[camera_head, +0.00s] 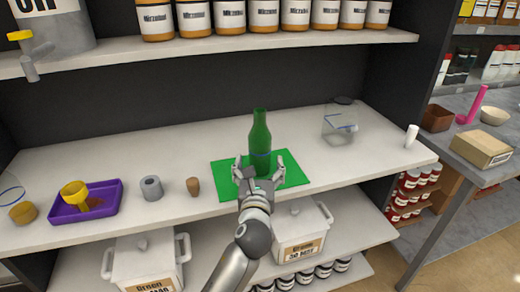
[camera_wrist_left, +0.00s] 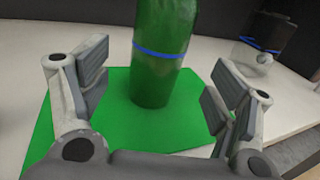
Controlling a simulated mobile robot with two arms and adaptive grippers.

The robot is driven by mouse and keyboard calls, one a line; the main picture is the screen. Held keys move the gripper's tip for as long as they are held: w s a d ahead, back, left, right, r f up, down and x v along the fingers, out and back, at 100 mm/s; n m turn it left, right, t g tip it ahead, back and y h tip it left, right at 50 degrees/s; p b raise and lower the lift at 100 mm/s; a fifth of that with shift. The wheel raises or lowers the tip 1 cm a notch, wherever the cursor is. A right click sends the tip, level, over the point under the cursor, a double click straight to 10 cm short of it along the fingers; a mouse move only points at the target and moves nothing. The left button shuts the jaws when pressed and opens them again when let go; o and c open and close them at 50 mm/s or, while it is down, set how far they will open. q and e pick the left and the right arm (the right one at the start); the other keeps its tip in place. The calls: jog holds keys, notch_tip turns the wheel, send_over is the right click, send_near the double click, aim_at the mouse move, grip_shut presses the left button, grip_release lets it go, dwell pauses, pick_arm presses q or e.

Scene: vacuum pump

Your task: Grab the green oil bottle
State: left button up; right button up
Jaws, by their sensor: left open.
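The green oil bottle (camera_head: 260,140) stands upright on a green mat (camera_head: 294,176) on the white shelf. In the left wrist view the bottle (camera_wrist_left: 160,62) has a blue band around it, and its top is out of frame. My left gripper (camera_head: 259,168) is open in front of the bottle, with a finger to either side. In the left wrist view the bottle stands ahead of and between the open fingers (camera_wrist_left: 152,92), with gaps on both sides. My right gripper is not in view.
Left of the mat are a brown cork (camera_head: 193,187), a grey roll (camera_head: 152,188) and a purple tray (camera_head: 72,215) with a yellow funnel (camera_head: 75,194). A glass jar (camera_head: 338,123) stands at the right. An upper shelf (camera_head: 220,43) with several jars hangs above.

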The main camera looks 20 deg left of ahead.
aim_at(259, 156)
pick_arm(q)
jog(key=shift+w+a, duration=0.15)
jog(key=shift+w, duration=0.45)
jog(key=shift+w+a+f, duration=0.1)
jog(key=shift+w, duration=0.2)
jog(key=x, duration=0.3)
jog(key=p+x, duration=0.1)
jog(key=shift+w+a+r, duration=0.1)
jog(key=shift+w+r, duration=0.2)
jog(key=shift+r, duration=0.1)
jog(key=shift+w+a, duration=0.1)
jog(key=shift+w, duration=0.3)
jog(key=shift+c, duration=0.9)
jog(key=c, duration=0.9)
jog(key=shift+c, duration=1.2)
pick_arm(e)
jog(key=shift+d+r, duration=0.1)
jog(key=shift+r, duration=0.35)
